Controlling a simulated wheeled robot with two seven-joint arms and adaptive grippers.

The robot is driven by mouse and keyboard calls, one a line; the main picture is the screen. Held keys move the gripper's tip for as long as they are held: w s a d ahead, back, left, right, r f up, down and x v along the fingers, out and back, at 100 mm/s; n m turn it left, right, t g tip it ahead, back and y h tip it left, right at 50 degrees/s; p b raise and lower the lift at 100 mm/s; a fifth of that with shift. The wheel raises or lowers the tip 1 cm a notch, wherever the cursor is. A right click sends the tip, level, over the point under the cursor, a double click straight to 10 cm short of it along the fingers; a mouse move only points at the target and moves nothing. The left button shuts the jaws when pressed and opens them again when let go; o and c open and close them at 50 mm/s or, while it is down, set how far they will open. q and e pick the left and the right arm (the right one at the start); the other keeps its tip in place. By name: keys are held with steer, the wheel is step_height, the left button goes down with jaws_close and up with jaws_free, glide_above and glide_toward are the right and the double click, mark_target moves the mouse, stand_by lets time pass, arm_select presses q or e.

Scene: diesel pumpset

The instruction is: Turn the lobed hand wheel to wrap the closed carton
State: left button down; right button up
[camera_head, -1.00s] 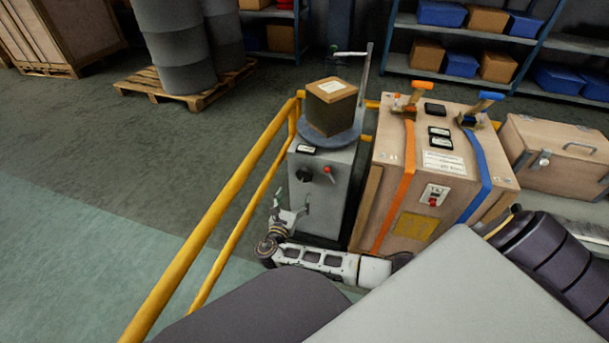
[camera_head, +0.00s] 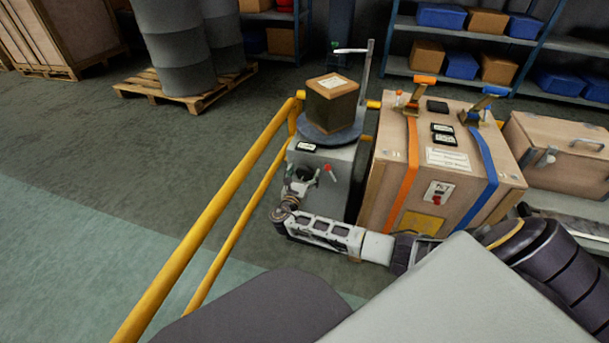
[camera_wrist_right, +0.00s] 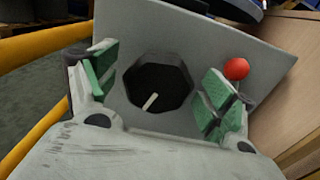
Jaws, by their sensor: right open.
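The closed carton (camera_head: 333,99) is brown with a white label and sits on a round dark turntable (camera_head: 331,136) on top of a grey machine cabinet (camera_head: 338,187). The lobed hand wheel (camera_wrist_right: 157,85) is black with a pale mark, on the cabinet's front panel. In the right wrist view it lies between the green-padded fingers of my right gripper (camera_wrist_right: 156,89), which are open on either side of it, apart from it. In the head view my right gripper (camera_head: 300,183) is in front of the panel and partly covers the wheel. My left gripper is not in view.
A lever with a red knob (camera_wrist_right: 236,69) is close to the right finger. A yellow rail (camera_head: 225,205) runs along the left. A wooden case (camera_head: 440,165) with orange and blue straps stands just right of the cabinet. A thin mast (camera_head: 364,75) rises behind the carton.

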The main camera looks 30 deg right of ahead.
steer(key=shift+w+d, duration=0.3)
steer(key=shift+d, duration=0.05)
steer(key=shift+c, duration=0.5)
steer(key=c, duration=0.9)
steer(key=shift+m, duration=0.4)
